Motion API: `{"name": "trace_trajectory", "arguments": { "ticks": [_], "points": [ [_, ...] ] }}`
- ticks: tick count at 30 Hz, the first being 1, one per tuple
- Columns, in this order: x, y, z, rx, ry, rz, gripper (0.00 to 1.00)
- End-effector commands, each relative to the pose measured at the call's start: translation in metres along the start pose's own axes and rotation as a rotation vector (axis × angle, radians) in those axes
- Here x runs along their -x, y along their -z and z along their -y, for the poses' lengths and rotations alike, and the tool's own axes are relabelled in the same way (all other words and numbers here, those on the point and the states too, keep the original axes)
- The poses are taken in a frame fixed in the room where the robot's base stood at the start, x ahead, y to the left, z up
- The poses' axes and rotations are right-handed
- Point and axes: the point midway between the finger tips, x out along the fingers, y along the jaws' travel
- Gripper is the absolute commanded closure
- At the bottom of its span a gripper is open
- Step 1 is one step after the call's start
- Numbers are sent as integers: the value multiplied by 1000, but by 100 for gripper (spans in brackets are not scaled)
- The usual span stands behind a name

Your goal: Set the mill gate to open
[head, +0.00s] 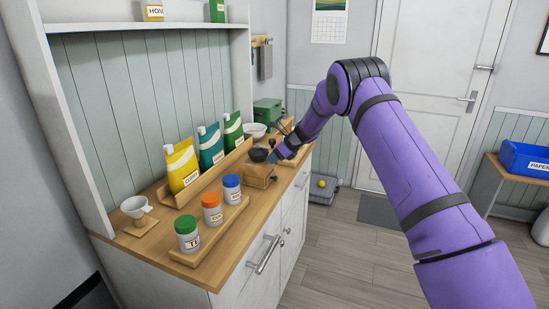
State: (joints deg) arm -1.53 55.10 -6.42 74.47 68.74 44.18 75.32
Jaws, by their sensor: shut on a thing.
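The mill (260,178) is a small wooden box with a dark bowl-like top, standing at the right part of the wooden counter. My purple arm reaches down to it from the right. My gripper (273,157) is at the upper right side of the mill, small in the picture and partly hidden by my own wrist. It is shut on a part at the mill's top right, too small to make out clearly. The gate itself and its position cannot be told apart in this view.
Green-, orange- and blue-lidded jars (212,209) stand on a tray at the front. A white cup (134,207) is at left. A green box (267,111) and white bowl (255,130) stand farther back.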

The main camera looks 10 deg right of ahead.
Motion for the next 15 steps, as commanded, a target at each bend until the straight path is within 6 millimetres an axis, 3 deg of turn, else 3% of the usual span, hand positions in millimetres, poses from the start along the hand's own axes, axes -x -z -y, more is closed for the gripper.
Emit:
{"name": "trace_trajectory", "arguments": {
  "ticks": [9, 15],
  "points": [
    [20, 19, 0, -2, 1, 1, 100],
    [21, 21, 0, 0, 0, -1, 100]
  ]
}}
